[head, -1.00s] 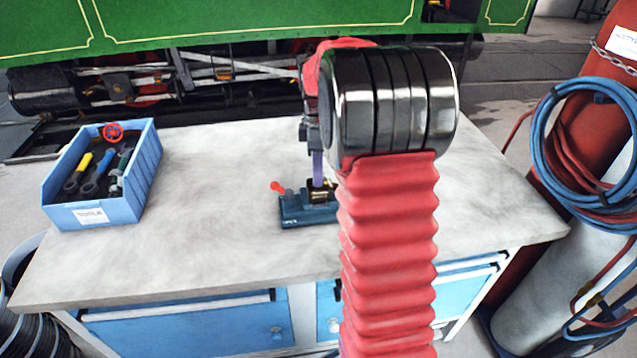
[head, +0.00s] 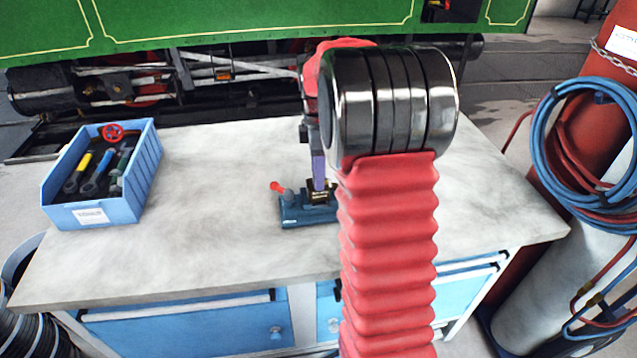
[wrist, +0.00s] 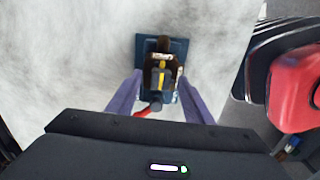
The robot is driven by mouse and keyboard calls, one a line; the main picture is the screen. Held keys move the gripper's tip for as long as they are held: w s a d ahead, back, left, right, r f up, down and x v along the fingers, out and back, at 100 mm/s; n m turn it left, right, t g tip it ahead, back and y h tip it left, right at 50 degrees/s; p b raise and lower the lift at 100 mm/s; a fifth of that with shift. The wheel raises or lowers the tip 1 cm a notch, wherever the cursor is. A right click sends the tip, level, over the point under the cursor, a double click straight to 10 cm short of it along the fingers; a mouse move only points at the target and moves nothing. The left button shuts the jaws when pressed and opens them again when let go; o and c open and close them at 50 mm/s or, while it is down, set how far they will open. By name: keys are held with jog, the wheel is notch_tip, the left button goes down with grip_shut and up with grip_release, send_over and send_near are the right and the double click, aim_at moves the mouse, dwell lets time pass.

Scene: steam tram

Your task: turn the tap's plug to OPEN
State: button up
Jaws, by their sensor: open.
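The tap (head: 321,192) has a dark and brass-coloured body on a blue base (head: 296,218) on the bench, with a red-ended lever (head: 277,187) at its left. In the wrist view the tap (wrist: 151,58) is seen from above, with a yellow bar (wrist: 162,74) on its plug. My gripper (wrist: 160,76) is open, its two purple fingers on either side of the tap. In the head view my gripper (head: 318,178) is above the base, partly hidden behind my arm. Contact with the plug and any OPEN marking cannot be made out.
A blue bin (head: 105,212) with tools and a red wheel stands on the left of the grey bench top (head: 210,170). Between bin and tap the bench is clear. Coiled blue and red hoses (head: 543,130) hang by the cylinders at right.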

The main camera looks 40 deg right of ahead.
jog(key=shift+o, duration=0.4)
jog(key=shift+r, duration=0.1)
jog(key=shift+r, duration=2.45)
jog(key=shift+s, duration=0.1)
